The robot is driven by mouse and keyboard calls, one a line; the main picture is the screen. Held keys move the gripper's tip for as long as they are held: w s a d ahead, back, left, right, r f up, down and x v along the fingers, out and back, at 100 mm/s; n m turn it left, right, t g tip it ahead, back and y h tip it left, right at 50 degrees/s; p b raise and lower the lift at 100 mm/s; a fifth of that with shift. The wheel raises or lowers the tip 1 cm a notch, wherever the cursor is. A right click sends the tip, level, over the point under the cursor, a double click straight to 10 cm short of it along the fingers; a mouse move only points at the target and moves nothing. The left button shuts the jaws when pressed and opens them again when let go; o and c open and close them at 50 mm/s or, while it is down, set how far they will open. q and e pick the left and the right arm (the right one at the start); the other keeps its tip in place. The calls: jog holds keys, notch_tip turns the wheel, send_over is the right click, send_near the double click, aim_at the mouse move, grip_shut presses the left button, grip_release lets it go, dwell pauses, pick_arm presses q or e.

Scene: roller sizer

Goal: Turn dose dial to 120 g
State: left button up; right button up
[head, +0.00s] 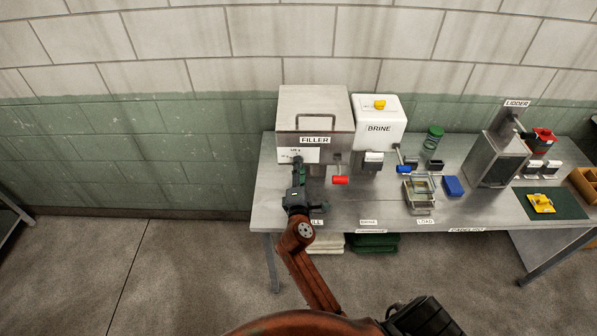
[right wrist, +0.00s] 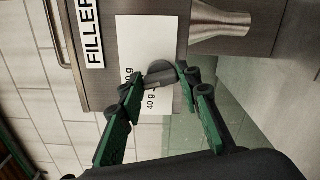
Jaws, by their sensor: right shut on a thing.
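The filler (head: 314,110) is a grey metal box against the wall with a white scale plate (head: 312,155) on its front. In the right wrist view the dose dial (right wrist: 160,75) is a small dark grey knob with a bar grip on that plate. The plate reads "40 g", and another mark beside the knob is partly covered. My right gripper (right wrist: 160,84) is shut on the dial, with its green-padded fingers on either side of the grip. In the head view the right gripper (head: 298,166) covers most of the dial. My left gripper is not in view.
A red-handled lever (head: 340,180) sits just right of my gripper, below the filler. The white brine unit (head: 379,122) stands to its right, with a blue-handled lever (head: 404,169). The lidder (head: 498,158) is farther right. The wall left of the table is clear.

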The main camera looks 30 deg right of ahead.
jog(key=shift+m, duration=0.5)
jog(key=o, duration=1.2)
jog(key=shift+c, duration=0.2)
